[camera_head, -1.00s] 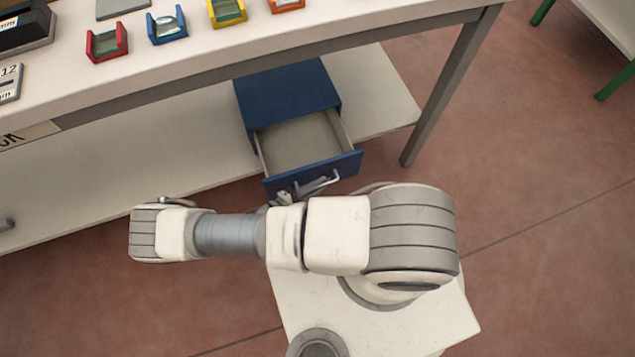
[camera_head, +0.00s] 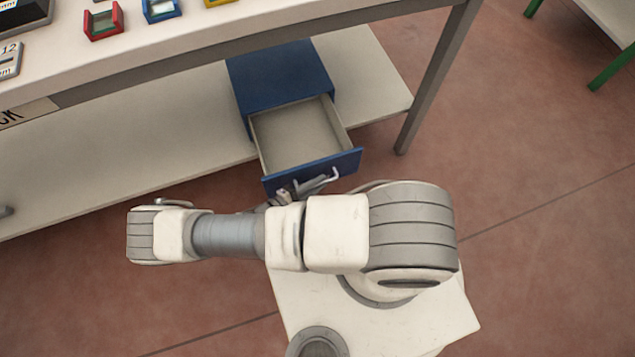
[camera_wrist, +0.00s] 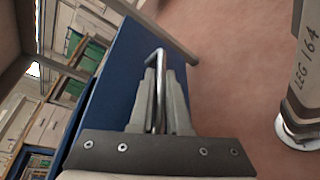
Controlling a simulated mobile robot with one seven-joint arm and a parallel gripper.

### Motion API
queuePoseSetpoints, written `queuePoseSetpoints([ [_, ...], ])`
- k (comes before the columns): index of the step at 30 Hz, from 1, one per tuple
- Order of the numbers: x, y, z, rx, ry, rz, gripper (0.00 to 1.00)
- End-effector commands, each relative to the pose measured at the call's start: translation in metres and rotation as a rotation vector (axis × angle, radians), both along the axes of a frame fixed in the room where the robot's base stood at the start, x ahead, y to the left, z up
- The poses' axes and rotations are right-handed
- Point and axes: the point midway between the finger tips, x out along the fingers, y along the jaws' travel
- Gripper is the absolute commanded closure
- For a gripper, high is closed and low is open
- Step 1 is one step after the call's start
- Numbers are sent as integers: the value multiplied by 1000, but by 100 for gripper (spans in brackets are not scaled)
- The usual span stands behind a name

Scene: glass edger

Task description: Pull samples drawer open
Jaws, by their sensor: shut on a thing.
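The samples drawer (camera_head: 298,137) belongs to a blue cabinet (camera_head: 280,72) on the lower shelf under the bench. It is pulled well out and its pale inside looks empty. Its blue front carries a silver bar handle (camera_head: 320,184). My gripper (camera_head: 285,193) is at the left part of the handle, mostly hidden behind my arm in the head view. In the wrist view, my gripper (camera_wrist: 161,90) is shut on the handle (camera_wrist: 159,62), with a finger on each side of the bar. The blue drawer front (camera_wrist: 112,92) is beside the fingers there.
The bench top (camera_head: 190,45) overhangs the cabinet and holds red (camera_head: 103,22) and blue (camera_head: 162,10) holders. A grey bench leg (camera_head: 435,75) stands right of the drawer. Open red floor (camera_head: 540,230) lies to the right.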

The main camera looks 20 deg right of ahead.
Motion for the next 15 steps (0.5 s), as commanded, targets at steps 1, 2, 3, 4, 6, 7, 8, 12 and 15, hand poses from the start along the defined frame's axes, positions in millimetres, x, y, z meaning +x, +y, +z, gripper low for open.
queuePoseSetpoints([
  [1, 1, 2, 0, 2, -2, 2, 100],
  [2, 1, 2, 0, 2, -2, 2, 100],
  [3, 1, 2, 0, 3, -2, 3, 100],
  [4, 1, 2, 0, 3, -2, 3, 100],
  [6, 1, 2, 0, 3, -2, 3, 100],
  [7, 1, 2, 0, 3, -2, 3, 80],
  [8, 1, 2, 0, 3, -2, 3, 74],
  [12, 1, 1, 0, 1, -1, 1, 55],
  [15, 0, 1, 0, 1, -1, 1, 55],
])
